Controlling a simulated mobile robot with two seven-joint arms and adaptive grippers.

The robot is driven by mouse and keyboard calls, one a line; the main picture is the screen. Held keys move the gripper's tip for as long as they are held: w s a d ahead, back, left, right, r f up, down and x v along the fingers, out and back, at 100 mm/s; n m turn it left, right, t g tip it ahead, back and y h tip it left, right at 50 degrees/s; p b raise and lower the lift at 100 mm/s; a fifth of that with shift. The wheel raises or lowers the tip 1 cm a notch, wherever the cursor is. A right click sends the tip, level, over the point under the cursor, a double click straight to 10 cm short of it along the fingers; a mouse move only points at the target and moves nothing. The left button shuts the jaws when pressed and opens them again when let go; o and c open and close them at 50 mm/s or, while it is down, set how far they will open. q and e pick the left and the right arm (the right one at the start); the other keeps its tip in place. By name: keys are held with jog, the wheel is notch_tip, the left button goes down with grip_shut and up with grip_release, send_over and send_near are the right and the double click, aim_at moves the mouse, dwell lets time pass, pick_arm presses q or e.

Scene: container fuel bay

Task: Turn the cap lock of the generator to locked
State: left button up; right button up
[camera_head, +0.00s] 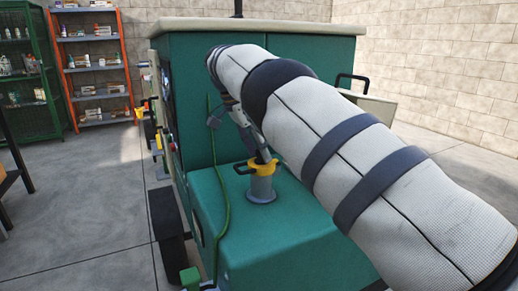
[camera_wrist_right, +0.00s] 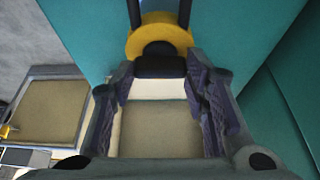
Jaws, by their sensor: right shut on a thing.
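The generator (camera_head: 290,245) is a large green cabinet with a lower green deck. On the deck stands a grey filler neck (camera_head: 262,189) with a yellow cap (camera_head: 265,168) and a dark loop handle (camera_head: 242,169). My right gripper (camera_head: 262,156) comes down onto the cap from above. In the right wrist view the yellow cap (camera_wrist_right: 160,34) lies just past the fingertips, and my right gripper (camera_wrist_right: 160,72) is shut on a black block at the cap, seemingly the cap lock (camera_wrist_right: 160,64). Lock markings are not readable. My left gripper is not in view.
A green cord (camera_head: 222,200) hangs down the generator beside the filler neck. My right arm covers much of the generator's right side. An orange shelf (camera_head: 95,65) and a green mesh cabinet (camera_head: 28,75) stand at the back left. The floor at left is mostly clear.

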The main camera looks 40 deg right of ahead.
jog(key=shift+f, duration=0.1)
jog(key=o, duration=1.1)
jog(key=shift+o, duration=0.2)
